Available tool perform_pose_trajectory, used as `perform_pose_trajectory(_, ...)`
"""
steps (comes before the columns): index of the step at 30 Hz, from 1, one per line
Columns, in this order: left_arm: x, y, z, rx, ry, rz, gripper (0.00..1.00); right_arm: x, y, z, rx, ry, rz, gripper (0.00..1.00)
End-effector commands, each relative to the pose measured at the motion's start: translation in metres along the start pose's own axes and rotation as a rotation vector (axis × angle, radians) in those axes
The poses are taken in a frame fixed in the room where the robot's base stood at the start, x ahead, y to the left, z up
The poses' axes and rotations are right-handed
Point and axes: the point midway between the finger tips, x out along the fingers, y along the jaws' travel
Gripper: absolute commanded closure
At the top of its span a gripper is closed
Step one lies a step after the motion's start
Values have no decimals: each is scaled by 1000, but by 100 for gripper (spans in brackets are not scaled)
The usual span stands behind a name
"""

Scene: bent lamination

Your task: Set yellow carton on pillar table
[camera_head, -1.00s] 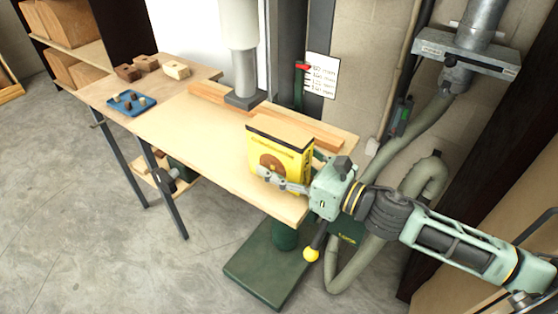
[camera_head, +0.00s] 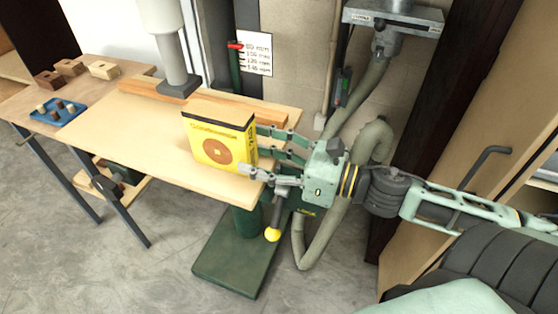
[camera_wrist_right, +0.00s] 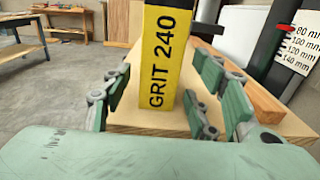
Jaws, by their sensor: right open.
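The yellow carton (camera_head: 218,139) stands upright on the light wooden top of the pillar table (camera_head: 128,140), near its right end. Its narrow side, marked GRIT 240, faces me in the right wrist view (camera_wrist_right: 165,60). My right gripper (camera_head: 255,153) is open, just right of the carton. In the right wrist view its fingers (camera_wrist_right: 160,104) are spread on both sides of the carton's near end, and the carton stands on the board beyond the palm. My left gripper is not in view.
A long wooden fence (camera_head: 240,108) runs along the table's back edge. A blue tray (camera_head: 58,110) and several wooden blocks (camera_head: 70,68) sit at the left. A grey hose (camera_head: 362,105) hangs behind my right arm.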

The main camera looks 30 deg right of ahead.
Motion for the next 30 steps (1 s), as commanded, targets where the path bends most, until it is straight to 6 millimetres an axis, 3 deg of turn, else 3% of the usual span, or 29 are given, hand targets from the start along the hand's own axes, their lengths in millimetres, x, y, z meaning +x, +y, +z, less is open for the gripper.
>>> perform_pose_trajectory(12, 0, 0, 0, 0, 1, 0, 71, -34, 0, 0, 0, 1, 0, 46)
perform_pose_trajectory(30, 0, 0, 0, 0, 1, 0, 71, -38, 0, 0, -2, 2, 1, 46)
